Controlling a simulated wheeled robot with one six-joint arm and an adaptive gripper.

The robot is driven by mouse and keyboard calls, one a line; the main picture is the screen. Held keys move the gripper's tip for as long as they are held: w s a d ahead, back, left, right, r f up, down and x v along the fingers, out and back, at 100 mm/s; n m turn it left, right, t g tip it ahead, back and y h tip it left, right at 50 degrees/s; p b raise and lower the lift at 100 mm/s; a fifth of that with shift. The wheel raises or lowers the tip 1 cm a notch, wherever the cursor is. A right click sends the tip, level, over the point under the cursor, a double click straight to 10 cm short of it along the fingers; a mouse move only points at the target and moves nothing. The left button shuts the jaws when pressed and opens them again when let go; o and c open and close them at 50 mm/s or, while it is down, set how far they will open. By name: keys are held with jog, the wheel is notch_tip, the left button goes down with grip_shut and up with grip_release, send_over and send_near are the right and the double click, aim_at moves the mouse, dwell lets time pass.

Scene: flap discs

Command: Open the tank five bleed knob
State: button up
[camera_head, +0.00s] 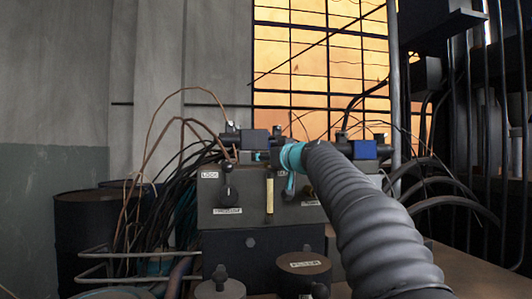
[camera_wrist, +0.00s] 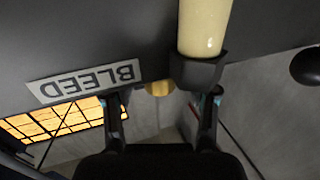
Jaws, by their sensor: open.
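In the wrist view a label reading BLEED (camera_wrist: 87,81) shows upside down on a dark panel. A small brass-coloured round piece (camera_wrist: 158,88), likely the bleed knob, sits beside it at the panel's edge. My gripper (camera_wrist: 161,108) is open, with one finger either side of the brass piece in the picture; I cannot tell whether they touch it. In the head view my gripper (camera_head: 290,182) is at the front of the dark control box (camera_head: 245,222), and my arm hides part of it. No tank number is readable.
A cream tube (camera_wrist: 205,25) in a dark fitting (camera_wrist: 198,74) is close to one finger; it also shows in the head view (camera_head: 269,196). A black knob (camera_wrist: 306,66) is at the right. Cables (camera_head: 180,175) and a dark drum (camera_head: 85,230) stand left of the box.

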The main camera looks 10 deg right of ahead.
jog(key=shift+w+a, duration=0.1)
jog(key=shift+w, duration=0.25)
grip_shut()
jog(key=shift+f+n+g+y+b, duration=0.25)
jog(key=shift+n+y+b, duration=0.25)
jog(key=shift+y+b, duration=0.25)
jog(key=shift+r+n+g+y, duration=0.1)
jog(key=shift+n+g+y, duration=0.15)
jog(key=shift+n+y, duration=0.1)
jog(key=n+y, duration=0.1)
jog(key=n+g+y, duration=0.1)
jog(key=shift+w+r+g+y, duration=0.1)
jog(key=shift+r+g+y, duration=0.1)
jog(key=shift+g+y, duration=0.15)
jog(key=shift+n+g+y+p, duration=0.35)
jog(key=shift+n+g+y, duration=0.1)
jog(key=shift+n+y, duration=0.15)
grip_release()
